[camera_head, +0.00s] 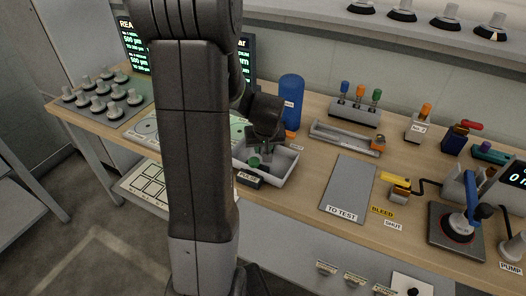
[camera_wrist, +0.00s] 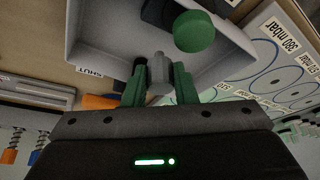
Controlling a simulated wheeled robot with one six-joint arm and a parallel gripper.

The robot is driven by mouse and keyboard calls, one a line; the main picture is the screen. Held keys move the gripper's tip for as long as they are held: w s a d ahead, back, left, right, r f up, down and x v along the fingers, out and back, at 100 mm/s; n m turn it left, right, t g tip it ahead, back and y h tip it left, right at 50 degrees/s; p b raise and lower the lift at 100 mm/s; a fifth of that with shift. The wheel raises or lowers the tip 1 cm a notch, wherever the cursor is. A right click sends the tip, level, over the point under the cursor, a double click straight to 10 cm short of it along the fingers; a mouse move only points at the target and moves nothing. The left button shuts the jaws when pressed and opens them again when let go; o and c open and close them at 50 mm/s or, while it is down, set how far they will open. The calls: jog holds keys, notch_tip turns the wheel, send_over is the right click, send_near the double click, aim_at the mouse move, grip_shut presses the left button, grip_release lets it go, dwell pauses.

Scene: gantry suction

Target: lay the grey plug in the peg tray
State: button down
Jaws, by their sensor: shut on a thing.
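My gripper (camera_head: 264,146) reaches down into a small pale grey open tray (camera_head: 287,166) near the front of the bench. In the wrist view my gripper's green fingers (camera_wrist: 160,82) are shut on the grey plug (camera_wrist: 158,66), a small narrow-necked piece. The tray's pale wall also shows there (camera_wrist: 100,30). The plug is hard to make out in the head view. I cannot tell whether it touches the tray floor, or which tray is the peg tray.
A blue cylinder (camera_head: 291,100) stands behind the tray. A long grey holder (camera_head: 338,137) and a grey TO TEST mat (camera_head: 347,185) lie to the right. My arm hides part of the bench.

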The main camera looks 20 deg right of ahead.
jog(key=shift+f, duration=1.1)
jog(key=shift+f, duration=0.1)
jog(key=c, duration=1.2)
grip_release()
jog(key=shift+o, duration=0.2)
jog(key=shift+s+r, duration=0.1)
jog(key=shift+r, duration=0.45)
jog(key=v, duration=1.1)
